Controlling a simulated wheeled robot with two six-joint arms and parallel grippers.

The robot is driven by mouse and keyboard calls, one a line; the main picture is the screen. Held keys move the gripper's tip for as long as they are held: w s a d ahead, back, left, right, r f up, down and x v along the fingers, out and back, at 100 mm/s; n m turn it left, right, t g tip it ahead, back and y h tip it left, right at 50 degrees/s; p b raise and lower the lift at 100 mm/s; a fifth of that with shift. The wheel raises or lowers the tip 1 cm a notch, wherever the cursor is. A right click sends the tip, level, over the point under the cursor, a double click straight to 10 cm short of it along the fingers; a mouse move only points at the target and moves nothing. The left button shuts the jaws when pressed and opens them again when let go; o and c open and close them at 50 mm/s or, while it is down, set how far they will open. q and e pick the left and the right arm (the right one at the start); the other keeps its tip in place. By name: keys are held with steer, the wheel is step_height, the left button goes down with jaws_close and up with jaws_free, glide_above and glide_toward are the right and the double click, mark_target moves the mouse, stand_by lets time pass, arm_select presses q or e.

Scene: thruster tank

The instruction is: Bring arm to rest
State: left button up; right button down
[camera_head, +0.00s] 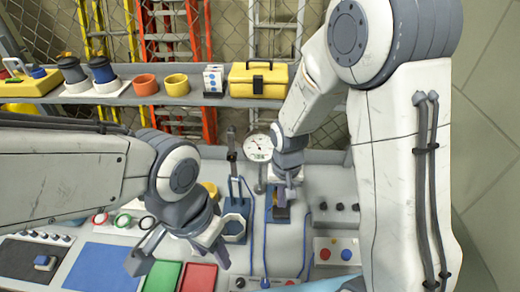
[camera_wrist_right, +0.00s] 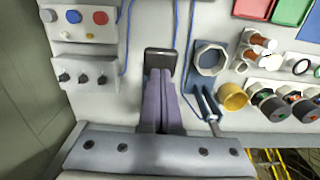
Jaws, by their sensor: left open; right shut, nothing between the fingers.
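My right arm reaches down from the upper right in the head view. Its gripper (camera_head: 282,198) is low over the grey panel. In the right wrist view the right gripper's fingers (camera_wrist_right: 160,82) are together with nothing between them. Their tips overlap a dark rounded block (camera_wrist_right: 160,58) on the panel; I cannot tell whether they touch it. My left arm comes in from the left. Its gripper (camera_head: 182,255) is open and empty over the front of the panel, near the green mat (camera_head: 163,276) and red mat (camera_head: 199,278).
A shelf at the back holds a yellow toolbox (camera_head: 258,79), an orange cup (camera_head: 146,84) and a yellow cup (camera_head: 176,84). A gauge (camera_head: 258,147) stands behind the panel. A button box (camera_head: 337,251) and a knob box (camera_head: 334,215) sit at right. Blue cables run along the panel.

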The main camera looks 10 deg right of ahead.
stand_by(0.3)
steer(key=s+a+n+b, duration=0.3)
steer(key=s+n+b, duration=0.2)
steer(key=s, duration=0.4)
steer(key=s+a+n+y+b, duration=0.1)
steer(key=s+a+n+b, duration=0.3)
steer(key=s+b, duration=0.4)
steer(key=shift+s+a+n, duration=0.15)
steer(key=shift+s+n, duration=0.25)
steer(key=shift+s, duration=0.05)
